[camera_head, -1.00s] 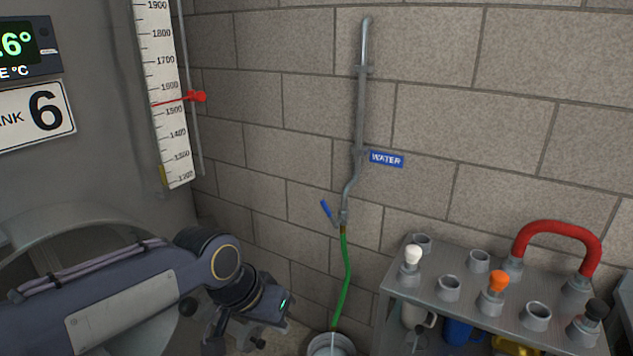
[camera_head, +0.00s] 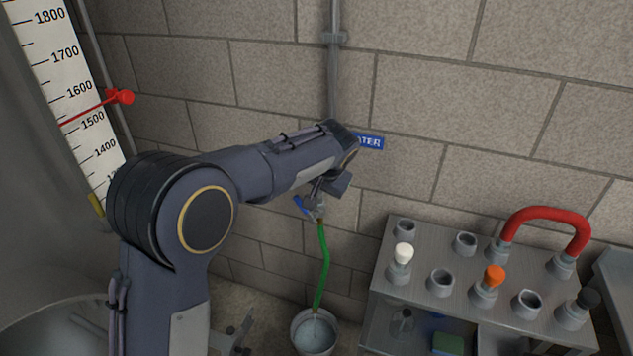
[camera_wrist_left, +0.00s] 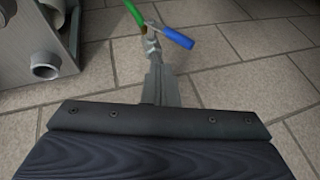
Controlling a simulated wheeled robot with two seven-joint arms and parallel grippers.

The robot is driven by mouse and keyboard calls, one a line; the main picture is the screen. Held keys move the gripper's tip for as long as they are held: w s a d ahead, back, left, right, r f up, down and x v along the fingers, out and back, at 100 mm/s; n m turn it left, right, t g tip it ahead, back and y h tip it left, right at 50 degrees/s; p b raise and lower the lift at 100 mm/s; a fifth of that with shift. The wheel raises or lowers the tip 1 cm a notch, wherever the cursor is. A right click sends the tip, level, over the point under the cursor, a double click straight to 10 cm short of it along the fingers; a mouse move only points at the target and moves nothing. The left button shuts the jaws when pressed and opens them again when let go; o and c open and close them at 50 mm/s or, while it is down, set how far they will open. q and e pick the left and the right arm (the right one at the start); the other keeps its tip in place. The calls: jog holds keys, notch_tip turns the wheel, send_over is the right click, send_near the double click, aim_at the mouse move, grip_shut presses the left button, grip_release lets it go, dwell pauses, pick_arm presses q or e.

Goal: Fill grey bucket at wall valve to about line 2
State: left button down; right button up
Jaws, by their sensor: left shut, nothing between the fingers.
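The grey bucket (camera_head: 300,340) stands on the floor below the wall valve (camera_head: 319,213), cut by the bottom edge. Pale water shows inside it; I cannot read any line marks. A green hose (camera_head: 323,265) hangs from the valve to the bucket's mouth. The valve's blue lever (camera_head: 300,206) slants up to the left; it also shows in the left wrist view (camera_wrist_left: 178,38). My left gripper (camera_head: 318,188) is shut and empty, right by the valve and lever. In the left wrist view its fingers (camera_wrist_left: 158,85) point at the valve; contact is unclear. My right gripper is out of view.
A metal rack (camera_head: 460,300) with grey sockets, colored plugs and a red hose loop (camera_head: 548,215) stands right of the bucket. A blue water sign (camera_head: 370,142) is partly behind my left arm. A tank with a scale (camera_head: 75,85) stands at left.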

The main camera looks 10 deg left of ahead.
pick_arm(q)
jog(key=w+a+f, duration=0.3)
jog(key=a+f, duration=0.1)
jog(key=f, duration=0.2)
jog(key=shift+w+f+p, duration=0.3)
